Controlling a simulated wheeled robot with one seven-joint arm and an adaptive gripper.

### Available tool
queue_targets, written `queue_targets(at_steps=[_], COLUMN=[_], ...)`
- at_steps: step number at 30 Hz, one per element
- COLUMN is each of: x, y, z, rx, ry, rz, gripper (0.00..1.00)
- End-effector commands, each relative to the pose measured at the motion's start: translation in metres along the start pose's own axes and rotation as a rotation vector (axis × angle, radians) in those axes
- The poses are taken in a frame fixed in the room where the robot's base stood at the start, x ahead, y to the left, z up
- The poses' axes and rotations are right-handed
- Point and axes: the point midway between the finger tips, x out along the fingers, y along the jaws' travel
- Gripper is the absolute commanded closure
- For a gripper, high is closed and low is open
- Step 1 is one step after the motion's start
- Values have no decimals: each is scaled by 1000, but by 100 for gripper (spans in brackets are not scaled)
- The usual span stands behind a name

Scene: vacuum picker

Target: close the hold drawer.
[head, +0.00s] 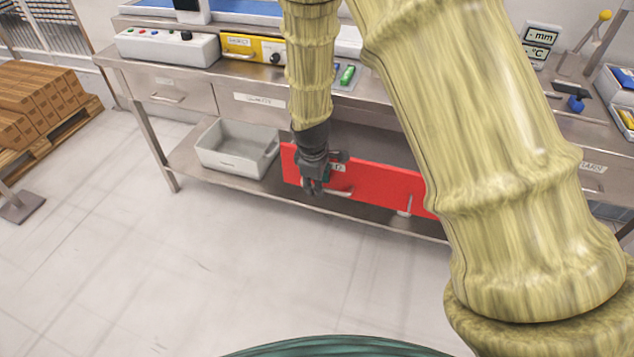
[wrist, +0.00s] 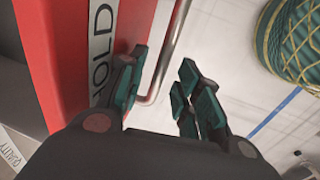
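The hold drawer (head: 385,186) has a red front under the bench, at the lower shelf. Its label ends in "OLD" in the wrist view (wrist: 102,40). Its metal bar handle (wrist: 168,55) runs out from the front. My gripper (head: 314,188) is in front of the drawer's left part and hides some of it. In the wrist view my gripper (wrist: 162,88) is open, with one finger beside the red front and label and the other out over the floor. The handle passes between the fingers, close to the left one. How far the drawer stands out is hard to tell.
A grey open bin (head: 238,148) sits on the lower shelf (head: 185,165) left of the red drawer. Grey drawers (head: 160,88) lie under the benchtop. My arm hides the bench's right middle. The floor (head: 250,250) in front is clear. Boxes on a pallet (head: 40,110) stand far left.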

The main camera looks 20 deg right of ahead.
Motion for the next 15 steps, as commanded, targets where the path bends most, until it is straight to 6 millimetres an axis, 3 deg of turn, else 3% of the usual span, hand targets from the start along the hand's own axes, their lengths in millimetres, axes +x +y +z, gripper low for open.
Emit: queue_targets(at_steps=[10,15], x=[2,2], y=[0,0], z=[0,0], rx=[0,0], ry=[0,0], rz=[0,0], gripper=[68,99])
